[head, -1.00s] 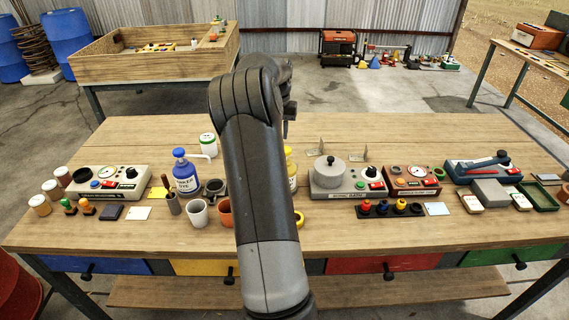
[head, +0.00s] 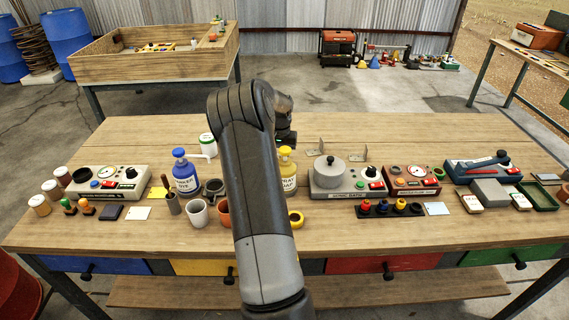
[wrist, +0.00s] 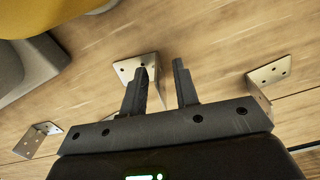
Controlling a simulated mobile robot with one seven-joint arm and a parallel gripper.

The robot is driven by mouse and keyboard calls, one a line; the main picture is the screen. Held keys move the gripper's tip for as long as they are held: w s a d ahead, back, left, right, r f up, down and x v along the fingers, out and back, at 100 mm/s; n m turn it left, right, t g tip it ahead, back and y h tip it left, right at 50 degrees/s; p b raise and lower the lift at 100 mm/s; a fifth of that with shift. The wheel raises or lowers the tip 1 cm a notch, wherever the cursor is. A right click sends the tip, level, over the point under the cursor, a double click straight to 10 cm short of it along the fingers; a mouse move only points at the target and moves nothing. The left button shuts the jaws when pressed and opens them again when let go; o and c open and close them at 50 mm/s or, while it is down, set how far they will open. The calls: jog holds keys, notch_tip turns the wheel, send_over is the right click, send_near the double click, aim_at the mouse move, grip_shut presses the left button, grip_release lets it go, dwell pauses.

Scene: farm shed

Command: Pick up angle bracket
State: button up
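Three metal angle brackets with drilled holes show in the wrist view: one by the left fingertip (wrist: 127,69), one to the right (wrist: 270,74) and one at the lower left (wrist: 36,139). My gripper (wrist: 160,68) is open above the wooden table. Its left finger overlaps part of the middle bracket in the picture; nothing shows held between the fingers. In the head view, my arm hides most of the gripper.
The table's back (head: 400,130) is largely clear.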

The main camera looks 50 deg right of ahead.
jog(key=shift+c, duration=0.5)
grip_shut()
